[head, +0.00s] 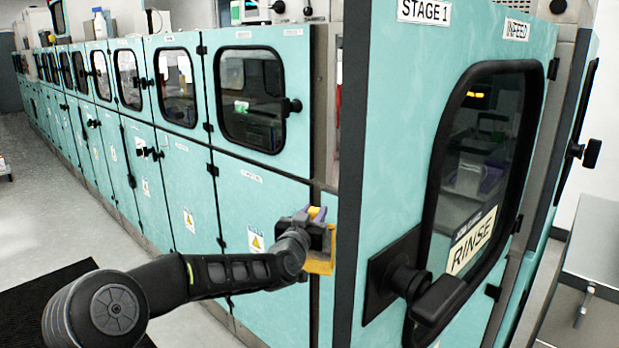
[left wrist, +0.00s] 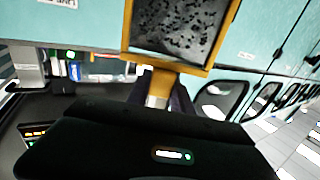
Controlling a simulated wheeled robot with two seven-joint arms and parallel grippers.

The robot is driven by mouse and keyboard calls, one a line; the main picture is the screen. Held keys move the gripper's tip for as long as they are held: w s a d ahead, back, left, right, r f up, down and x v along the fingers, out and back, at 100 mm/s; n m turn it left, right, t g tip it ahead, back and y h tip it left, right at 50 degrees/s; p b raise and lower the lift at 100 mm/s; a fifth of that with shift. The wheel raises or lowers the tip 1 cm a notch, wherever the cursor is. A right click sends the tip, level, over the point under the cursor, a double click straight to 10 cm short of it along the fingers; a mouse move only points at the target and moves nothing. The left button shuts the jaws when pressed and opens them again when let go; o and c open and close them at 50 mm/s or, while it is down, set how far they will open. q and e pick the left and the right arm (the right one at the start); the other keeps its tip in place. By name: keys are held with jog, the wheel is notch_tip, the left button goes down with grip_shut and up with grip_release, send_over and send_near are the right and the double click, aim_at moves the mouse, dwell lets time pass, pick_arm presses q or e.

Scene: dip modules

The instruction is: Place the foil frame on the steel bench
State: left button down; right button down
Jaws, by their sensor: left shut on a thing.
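The foil frame has an orange-yellow border around a grey speckled sheet. In the head view the foil frame (head: 321,264) shows only in part, beside the edge of the teal cabinet. In the left wrist view the foil frame (left wrist: 178,32) shows larger, with its stub held between the fingers. My left gripper (head: 316,222) is shut on it and holds it in the air; it also shows in the left wrist view (left wrist: 165,95). The steel bench (head: 597,255) is at the right edge of the head view, apart from the gripper. My right gripper is not in view.
A teal cabinet with an open-looking gap at its left and a dark RINSE window (head: 480,190) stands between my left gripper and the bench. A long row of teal cabinets (head: 262,205) runs back left. A dark mat (head: 50,300) lies on the floor.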

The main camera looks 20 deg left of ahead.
pick_arm(q)
jog(key=s+d+f+h, duration=0.1)
jog(key=s+d+f, duration=0.5)
jog(key=f, duration=0.3)
jog(key=s+d+f+m, duration=0.1)
jog(key=s+d+f, duration=0.6)
jog(key=s+f, duration=0.1)
jog(key=shift+s+f+h, duration=0.2)
jog(key=shift+f+h, duration=0.2)
jog(key=shift+f, duration=0.45)
